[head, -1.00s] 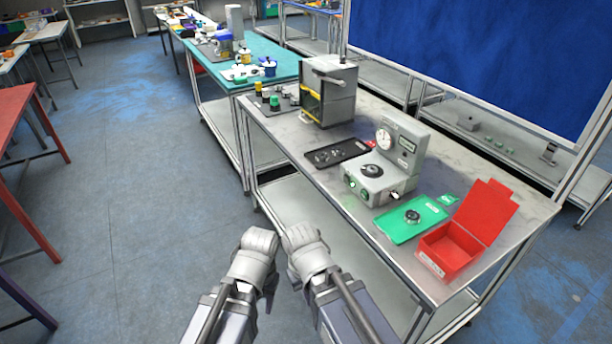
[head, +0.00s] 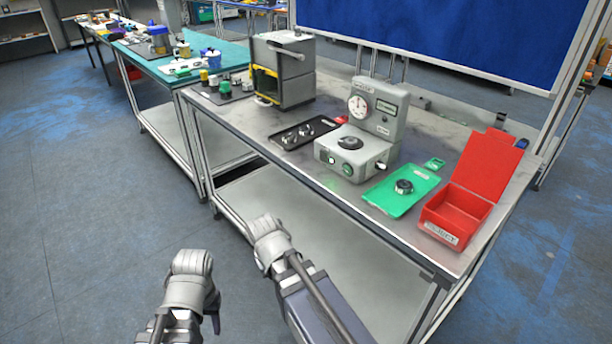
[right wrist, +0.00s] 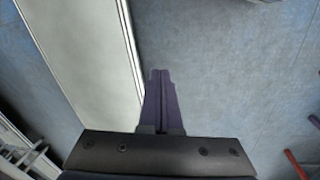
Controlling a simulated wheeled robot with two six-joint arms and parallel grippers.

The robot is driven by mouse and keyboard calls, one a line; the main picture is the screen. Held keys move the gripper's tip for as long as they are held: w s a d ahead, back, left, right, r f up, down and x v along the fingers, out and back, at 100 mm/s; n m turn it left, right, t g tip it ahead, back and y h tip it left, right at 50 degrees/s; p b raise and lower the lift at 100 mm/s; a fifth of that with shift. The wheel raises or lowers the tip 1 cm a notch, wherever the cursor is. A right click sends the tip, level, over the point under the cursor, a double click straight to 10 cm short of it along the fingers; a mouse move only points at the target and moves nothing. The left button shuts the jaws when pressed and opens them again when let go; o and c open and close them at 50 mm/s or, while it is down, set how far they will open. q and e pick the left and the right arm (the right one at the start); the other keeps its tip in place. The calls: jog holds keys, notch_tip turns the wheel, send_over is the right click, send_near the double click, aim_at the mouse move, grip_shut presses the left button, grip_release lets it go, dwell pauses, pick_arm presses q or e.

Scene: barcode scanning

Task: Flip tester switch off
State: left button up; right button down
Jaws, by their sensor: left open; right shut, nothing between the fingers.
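The grey tester (head: 345,158) stands on the metal workbench, with a round dial gauge on its upright back and a black round seat on its base. Its front face has a small bright light and a green button (head: 347,170). A small lever-like switch (head: 381,166) sticks out at its right side; its position is too small to tell. My left gripper (head: 214,312) is open and empty, low in front of the bench. My right gripper (right wrist: 161,76) is shut and empty in the right wrist view, pointing down over the floor beside the bench's lower shelf. Both are well away from the tester.
A black tray (head: 285,143) with round parts lies left of the tester. A green tray (head: 380,200) holding a round part and an open red box (head: 435,214) are to its right. A grey box-like machine (head: 290,95) stands farther left. The bench's front edge lies between my arms and the tester.

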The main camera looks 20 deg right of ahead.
jog(key=w+d+f+t+h+b, duration=0.1)
jog(key=w+d+f+h+b, duration=0.2)
jog(key=w+d+h+b, duration=0.5)
pick_arm(q)
notch_tip(320, 180, down, 9)
jog(key=p, duration=0.1)
jog(key=shift+r, duration=0.2)
pick_arm(e)
jog(key=w+a+r+n+t+h, duration=0.1)
jog(key=w+r+h, duration=0.3)
jog(key=r, duration=0.5)
jog(key=w+r+n+t+h, duration=0.1)
jog(key=w+r+t+h, duration=0.3)
jog(key=r, duration=0.6)
jog(key=w, duration=0.2)
jog(key=shift+w+a+r+h, duration=0.15)
jog(key=shift+w+a+h, duration=0.15)
jog(key=shift+a, duration=0.05)
pick_arm(q)
jog(key=shift+w, duration=0.1)
pick_arm(e)
jog(key=shift+d, duration=0.1)
